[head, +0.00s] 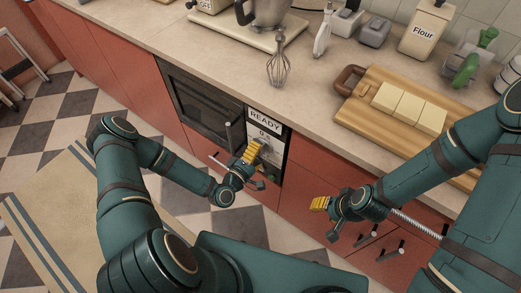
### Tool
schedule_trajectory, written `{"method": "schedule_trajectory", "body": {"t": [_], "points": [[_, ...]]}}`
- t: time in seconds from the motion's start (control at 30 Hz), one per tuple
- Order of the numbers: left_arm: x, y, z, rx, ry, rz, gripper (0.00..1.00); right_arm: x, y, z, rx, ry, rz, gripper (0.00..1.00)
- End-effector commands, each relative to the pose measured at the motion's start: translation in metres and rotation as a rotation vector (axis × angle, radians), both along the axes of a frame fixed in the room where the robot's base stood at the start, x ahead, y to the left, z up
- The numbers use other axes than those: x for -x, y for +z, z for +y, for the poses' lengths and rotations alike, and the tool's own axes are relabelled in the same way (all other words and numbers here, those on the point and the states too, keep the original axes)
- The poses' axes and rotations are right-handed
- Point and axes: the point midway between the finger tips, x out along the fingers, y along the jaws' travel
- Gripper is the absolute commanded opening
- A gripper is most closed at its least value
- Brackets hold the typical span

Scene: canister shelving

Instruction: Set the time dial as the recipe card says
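The built-in microwave or oven (200,110) sits in the red cabinet front below the counter. Its control panel is at its right side, with a display (264,122) reading "READY" and a smaller line below that looks like "0 s". My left gripper (252,153) is right in front of the lower panel, its yellow fingers pointing up at it. The time dial is not clearly visible; the gripper covers part of that area. I cannot tell whether the fingers touch or hold anything. My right gripper (319,203) is apart from the panel, in front of the red drawers. I see no readable recipe card.
On the counter are a whisk (279,66), a stand mixer (262,12), a wooden board (358,104) with pale blocks, a flour canister (424,32) and a green-handled item (467,70). Drawer handles (386,252) stick out below my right gripper.

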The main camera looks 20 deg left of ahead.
Motion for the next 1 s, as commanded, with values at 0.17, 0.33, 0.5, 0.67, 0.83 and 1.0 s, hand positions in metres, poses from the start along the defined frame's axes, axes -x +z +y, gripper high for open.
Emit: {"method": "schedule_trajectory", "body": {"t": [0.17,0.33,0.5,0.67,0.83,1.0], "points": [[-0.0096,-0.0004,-0.0037,0.0,0.0,0.001,0.99,-0.0004,-0.0011,-0.0001,0.0,0.0,-0.001,0.47],[-0.0107,-0.0001,-0.0041,0.001,0.0,0.001,0.99,-0.0004,-0.001,0.0,0.0,0.0,-0.001,0.47],[-0.0106,-0.0001,-0.004,0.001,0.0,0.001,0.78,-0.0004,-0.001,0.0,0.0,0.0,-0.001,0.47],[-0.0103,-0.0001,-0.0041,0.001,0.0,0.001,0.3,-0.0003,-0.001,0.0,0.0,0.0,-0.001,0.47],[-0.01,-0.0003,-0.004,0.0,0.0,0.002,0.29,-0.0003,-0.001,0.0,0.0,0.0,-0.001,0.47],[-0.0097,-0.0005,-0.004,-0.012,-0.001,-0.002,0.29,-0.0003,-0.0014,-0.0001,0.0,0.0,-0.001,0.47]]}}
